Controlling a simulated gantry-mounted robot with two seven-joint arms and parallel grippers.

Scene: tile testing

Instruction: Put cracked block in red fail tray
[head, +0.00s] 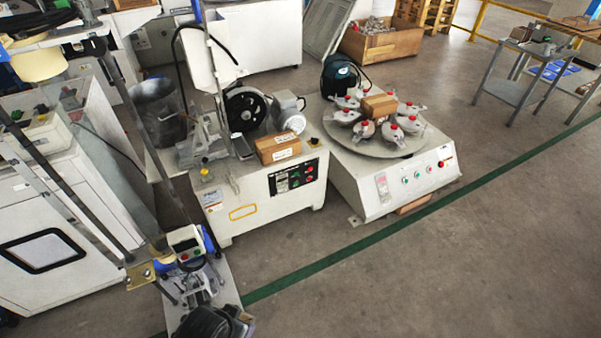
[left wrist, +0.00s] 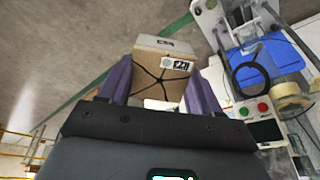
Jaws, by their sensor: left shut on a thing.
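The cracked block (left wrist: 158,84) is tan, with dark branching crack lines on one face and a printed label. It is in the left wrist view, between the two purple fingers of my left gripper (left wrist: 158,72), which are shut on it. In the head view, a dark part that looks like my left arm or gripper (head: 210,323) shows at the bottom edge, and the block cannot be made out there. No red fail tray is visible in either view. My right gripper is not in view.
A tester with blue parts (left wrist: 262,60) stands right of the held block. A brown block (head: 278,150) lies on the middle white machine (head: 262,208), and another (head: 379,106) on the turntable machine (head: 372,190). Open floor (head: 440,270) lies at the lower right.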

